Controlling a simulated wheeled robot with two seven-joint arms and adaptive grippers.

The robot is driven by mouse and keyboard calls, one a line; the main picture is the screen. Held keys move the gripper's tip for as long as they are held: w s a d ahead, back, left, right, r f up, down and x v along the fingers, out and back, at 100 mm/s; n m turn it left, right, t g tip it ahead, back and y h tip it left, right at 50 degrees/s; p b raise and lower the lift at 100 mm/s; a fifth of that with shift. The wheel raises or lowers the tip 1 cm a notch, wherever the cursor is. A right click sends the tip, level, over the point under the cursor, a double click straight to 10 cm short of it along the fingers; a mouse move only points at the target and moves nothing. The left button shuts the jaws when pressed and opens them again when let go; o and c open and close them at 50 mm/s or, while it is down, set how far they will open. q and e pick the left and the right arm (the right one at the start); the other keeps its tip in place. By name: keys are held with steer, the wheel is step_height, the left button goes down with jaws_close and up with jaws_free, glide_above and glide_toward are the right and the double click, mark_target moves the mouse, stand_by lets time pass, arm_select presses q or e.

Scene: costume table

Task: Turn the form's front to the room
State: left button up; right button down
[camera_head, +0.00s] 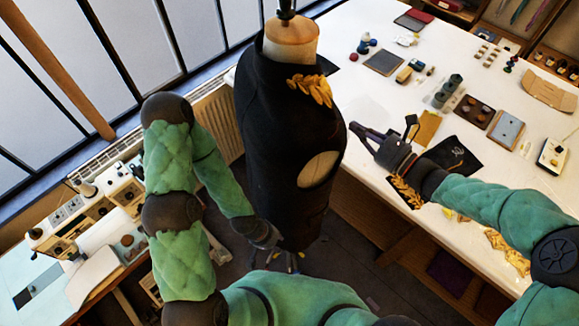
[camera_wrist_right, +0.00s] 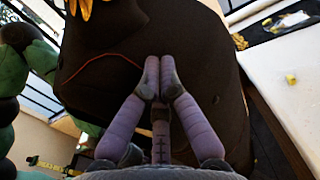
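The dress form (camera_head: 275,130) stands upright in the middle of the head view, in a black garment with a pale neck block on top. A gold leaf ornament (camera_head: 311,90) lies on its upper right, and a pale oval armhole plate (camera_head: 320,168) faces right. My right gripper (camera_head: 357,130) is beside the form's right edge; contact is unclear. In the right wrist view its fingertips (camera_wrist_right: 158,62) are together with nothing visible between them, before the black garment (camera_wrist_right: 205,60) with a red line. My left gripper (camera_head: 268,238) is at the form's lower left; its fingers are unclear.
A white table (camera_head: 345,85) on the right holds dark pads, spools and several small items. A sewing-machine table (camera_head: 85,270) is at lower left. A radiator (camera_head: 212,120) and windows stand behind the form. Dark floor (camera_head: 345,265) shows below it.

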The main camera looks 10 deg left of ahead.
mark_target(344, 142)
steer(key=s+a+t, duration=0.1)
steer(key=s+a+m+h, duration=0.1)
steer(key=s+m+t+h, duration=0.1)
steer(key=s, duration=0.1)
steer(key=shift+s+a+r+t, duration=0.1)
steer(key=shift+a+t, duration=0.2)
steer(key=shift+a, duration=0.1)
steer(key=shift+s+a+m+h, duration=0.2)
steer(key=shift+s+m+h, duration=0.1)
steer(key=shift+s+h, duration=0.1)
steer(key=shift+t, duration=0.3)
